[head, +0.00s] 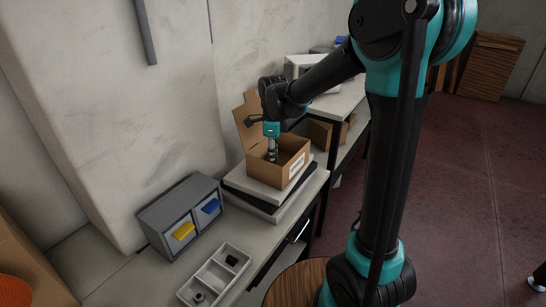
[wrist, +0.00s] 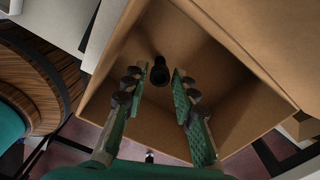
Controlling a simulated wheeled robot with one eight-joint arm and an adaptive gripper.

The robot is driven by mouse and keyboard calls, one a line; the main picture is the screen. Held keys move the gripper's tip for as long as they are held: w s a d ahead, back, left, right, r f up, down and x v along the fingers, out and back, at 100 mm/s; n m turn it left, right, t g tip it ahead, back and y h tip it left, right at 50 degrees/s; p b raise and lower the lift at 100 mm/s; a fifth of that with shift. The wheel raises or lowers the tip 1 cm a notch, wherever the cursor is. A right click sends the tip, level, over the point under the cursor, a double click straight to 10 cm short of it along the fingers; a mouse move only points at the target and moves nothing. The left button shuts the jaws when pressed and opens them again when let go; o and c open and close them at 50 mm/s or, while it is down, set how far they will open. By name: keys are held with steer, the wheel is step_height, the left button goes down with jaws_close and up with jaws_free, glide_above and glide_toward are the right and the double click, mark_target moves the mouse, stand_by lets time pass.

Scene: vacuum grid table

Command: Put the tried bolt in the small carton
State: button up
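The small carton (head: 264,175) is a brown cardboard box with raised flaps and a white label on its front. It stands open on a pale-topped block on the bench. My gripper (head: 272,155) points down into the carton. In the wrist view its fingers (wrist: 161,75) are apart, inside the carton walls (wrist: 235,65). A dark bolt (wrist: 159,74) shows between the fingertips, with narrow gaps on both sides. I cannot tell whether it rests on the carton floor. The bolt cannot be made out in the head view.
A grey tray (head: 217,273) with compartments holds a dark piece (head: 231,260) and a ring-shaped part (head: 198,298). A grey drawer cabinet (head: 165,212) with yellow and blue fronts stands to the left. A round wooden stool (head: 292,284) is beside the bench.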

steer(key=shift+o, duration=0.8)
step_height(320, 180, up, 12)
steer(key=shift+r, duration=0.2)
